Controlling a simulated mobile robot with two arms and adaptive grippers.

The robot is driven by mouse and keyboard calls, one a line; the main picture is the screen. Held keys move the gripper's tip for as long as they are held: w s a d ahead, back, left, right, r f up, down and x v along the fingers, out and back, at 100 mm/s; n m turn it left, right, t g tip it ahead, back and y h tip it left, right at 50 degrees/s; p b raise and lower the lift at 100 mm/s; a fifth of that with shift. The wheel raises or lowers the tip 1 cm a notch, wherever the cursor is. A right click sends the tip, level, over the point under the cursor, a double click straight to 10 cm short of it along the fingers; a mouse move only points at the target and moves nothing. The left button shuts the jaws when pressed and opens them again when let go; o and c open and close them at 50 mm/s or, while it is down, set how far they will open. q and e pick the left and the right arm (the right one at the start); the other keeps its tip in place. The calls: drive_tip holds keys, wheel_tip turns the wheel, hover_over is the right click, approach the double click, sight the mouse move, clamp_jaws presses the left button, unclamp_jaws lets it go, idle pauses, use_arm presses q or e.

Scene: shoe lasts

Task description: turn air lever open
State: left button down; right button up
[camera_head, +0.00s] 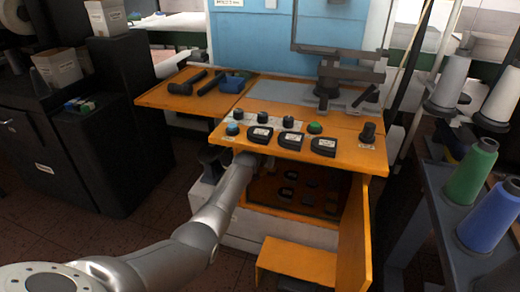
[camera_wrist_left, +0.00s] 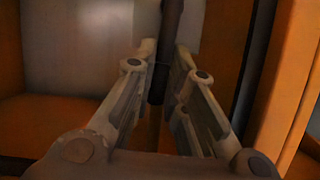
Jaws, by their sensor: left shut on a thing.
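My left arm (camera_head: 205,225) reaches in from the lower left, and its end goes under the front edge of the orange control panel (camera_head: 350,148). The panel hides most of the gripper there. In the left wrist view, my left gripper (camera_wrist_left: 166,58) has its two fingers on either side of a dark upright bar (camera_wrist_left: 171,22), shut on it. The bar looks like the air lever, but its full shape and pivot are out of sight. My right gripper is not in view.
Knobs and black labelled pads (camera_head: 323,146) sit on the panel. An orange open compartment (camera_head: 354,225) is below, its side wall right of my arm. Thread cones (camera_head: 472,170) stand on a rack at right; a black cabinet (camera_head: 120,130) stands at left.

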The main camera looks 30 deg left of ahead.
use_arm(q)
drive_tip(key=shift+s+a+f+n+h, duration=0.1)
drive_tip(key=shift+a+n+h, duration=0.2)
idle(0.4)
drive_tip(key=c, duration=1.5)
unclamp_jaws()
drive_tip(key=shift+o, duration=0.2)
drive_tip(key=v, duration=1.2)
